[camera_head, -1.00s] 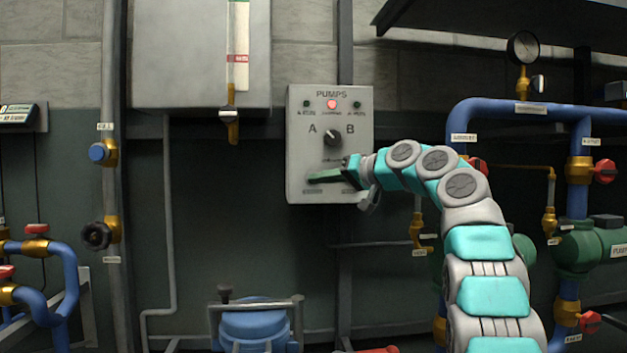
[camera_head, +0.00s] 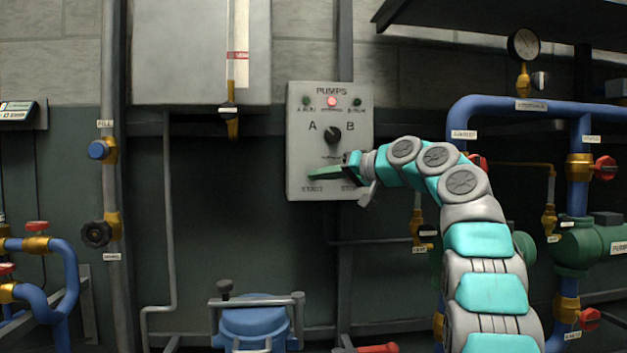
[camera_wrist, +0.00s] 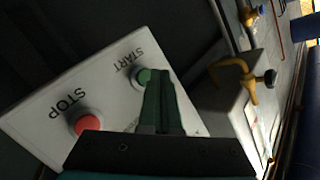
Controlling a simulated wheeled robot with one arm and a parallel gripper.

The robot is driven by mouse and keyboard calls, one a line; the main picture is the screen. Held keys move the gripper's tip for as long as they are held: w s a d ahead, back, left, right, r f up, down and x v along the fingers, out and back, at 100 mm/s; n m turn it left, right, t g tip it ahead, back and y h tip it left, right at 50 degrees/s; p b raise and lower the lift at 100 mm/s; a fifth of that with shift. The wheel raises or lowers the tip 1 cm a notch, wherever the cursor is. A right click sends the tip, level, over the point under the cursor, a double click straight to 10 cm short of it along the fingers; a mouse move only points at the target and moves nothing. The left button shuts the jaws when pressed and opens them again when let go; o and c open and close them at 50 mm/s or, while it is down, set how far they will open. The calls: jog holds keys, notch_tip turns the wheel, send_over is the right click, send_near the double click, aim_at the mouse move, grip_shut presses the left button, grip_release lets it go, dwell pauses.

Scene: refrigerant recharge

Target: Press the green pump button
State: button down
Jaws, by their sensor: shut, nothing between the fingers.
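The grey pump panel (camera_head: 300,130) hangs on the wall in the head view, with a red light lit at the top and an A/B selector knob (camera_head: 332,134). In the wrist view the green START button (camera_wrist: 142,78) sits on the panel, partly covered by my fingers. The red STOP button (camera_wrist: 88,124) is to its lower left. My gripper (camera_head: 312,175) is shut and empty, in front of the lower left of the panel. In the wrist view its green fingertips (camera_wrist: 160,75) are just right of the START button; I cannot tell whether they touch it.
Blue pipes with red-handled valves (camera_head: 604,168) and a green pump (camera_head: 590,245) stand to the right. A blue capped vessel (camera_head: 254,322) is below the panel. A brass fitting (camera_head: 231,125) hangs left of the panel. The wall below the panel is fairly clear.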

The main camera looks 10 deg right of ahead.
jog(key=shift+s, duration=0.1)
jog(key=s+b, duration=0.4)
jog(key=shift+s, duration=0.4)
dwell(0.7)
jog(key=shift+f, duration=0.1)
